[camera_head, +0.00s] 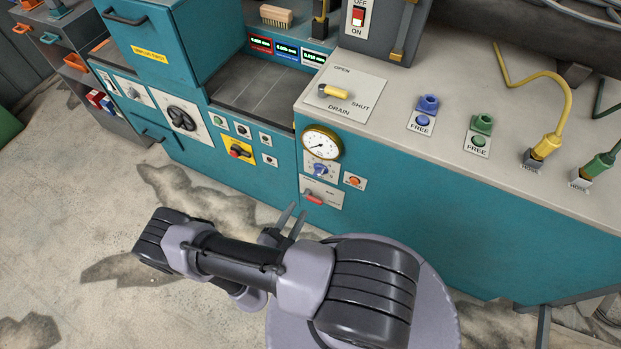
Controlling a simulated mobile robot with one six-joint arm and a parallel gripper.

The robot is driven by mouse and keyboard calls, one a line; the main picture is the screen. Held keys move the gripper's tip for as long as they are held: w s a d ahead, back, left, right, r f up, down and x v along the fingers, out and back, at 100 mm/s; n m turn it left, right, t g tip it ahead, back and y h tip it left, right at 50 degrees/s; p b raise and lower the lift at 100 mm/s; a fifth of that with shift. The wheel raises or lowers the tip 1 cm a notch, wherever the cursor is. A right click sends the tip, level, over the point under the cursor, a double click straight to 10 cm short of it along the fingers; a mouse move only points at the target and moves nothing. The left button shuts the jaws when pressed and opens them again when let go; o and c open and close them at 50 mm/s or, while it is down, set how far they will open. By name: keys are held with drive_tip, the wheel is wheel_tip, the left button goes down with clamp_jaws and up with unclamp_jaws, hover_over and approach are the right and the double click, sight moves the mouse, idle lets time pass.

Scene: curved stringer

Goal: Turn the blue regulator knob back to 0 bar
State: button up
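The blue regulator knob (320,170) sits on a white plate on the teal cabinet's front face, just below a round brass-rimmed pressure gauge (322,143). The gauge has a white dial and a dark needle pointing to the lower left; its numbers are too small to read. My gripper (292,217) is in front of the cabinet, below and left of the knob and apart from it. Its two fingers point up and show a gap between them, with nothing visible in it. The knob is not covered by my arm.
Below the knob is a plate with a red lever (313,198); an orange button (354,181) is to its right. A yellow drain handle (334,92) lies on the worktop above. A red knob on a yellow plate (236,150) is to the left. Open floor lies at left.

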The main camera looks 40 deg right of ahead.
sight(318, 175)
drive_tip(key=b+x, duration=0.3)
drive_tip(key=x, duration=1)
drive_tip(key=shift+d, duration=0.3)
clamp_jaws()
